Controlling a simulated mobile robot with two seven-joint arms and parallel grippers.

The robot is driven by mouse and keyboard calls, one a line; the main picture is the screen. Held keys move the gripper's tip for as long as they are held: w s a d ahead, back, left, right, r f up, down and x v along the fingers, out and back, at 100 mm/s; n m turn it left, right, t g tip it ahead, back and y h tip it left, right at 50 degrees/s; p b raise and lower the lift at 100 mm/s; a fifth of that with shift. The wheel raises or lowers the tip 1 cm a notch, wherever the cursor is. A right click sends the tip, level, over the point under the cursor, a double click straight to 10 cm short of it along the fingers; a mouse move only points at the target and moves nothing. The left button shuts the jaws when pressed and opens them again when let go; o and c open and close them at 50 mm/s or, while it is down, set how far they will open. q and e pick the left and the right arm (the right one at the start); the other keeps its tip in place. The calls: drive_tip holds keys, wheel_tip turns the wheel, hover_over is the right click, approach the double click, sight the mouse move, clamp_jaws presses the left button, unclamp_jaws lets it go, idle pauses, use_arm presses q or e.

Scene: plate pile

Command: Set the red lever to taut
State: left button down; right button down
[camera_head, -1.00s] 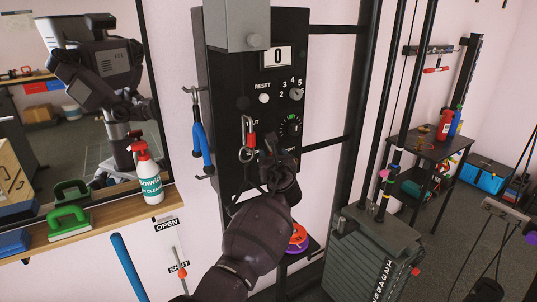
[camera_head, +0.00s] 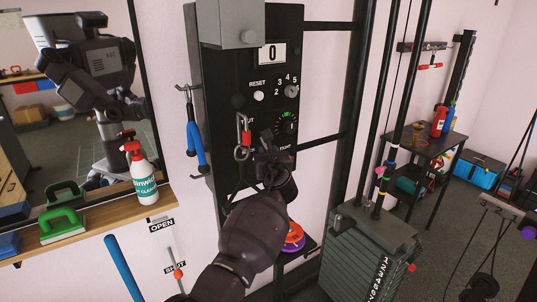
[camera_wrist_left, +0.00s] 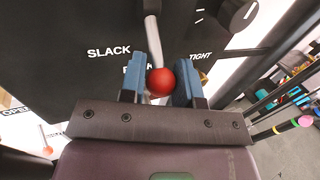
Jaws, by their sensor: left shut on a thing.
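The red lever's ball knob (camera_wrist_left: 160,82) is on a pale metal rod that comes down the black panel (camera_wrist_left: 60,50) in the left wrist view. My left gripper (camera_wrist_left: 160,85) is shut on the knob, with a blue finger pad on each side. The word SLACK is printed left of the rod and TIGHT right of it. A label between them is partly hidden by the fingers and knob. In the head view my left gripper (camera_head: 267,142) is in front of the panel (camera_head: 225,95), and it hides the lever there. My right gripper is out of view.
A blue-handled tool (camera_head: 195,138) hangs on the panel's left side. A spray bottle (camera_head: 140,175) and a green-handled block (camera_head: 63,222) stand on the wooden shelf. A weight stack (camera_head: 365,260) is right.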

use_arm(q)
drive_tip(key=shift+r, duration=0.1)
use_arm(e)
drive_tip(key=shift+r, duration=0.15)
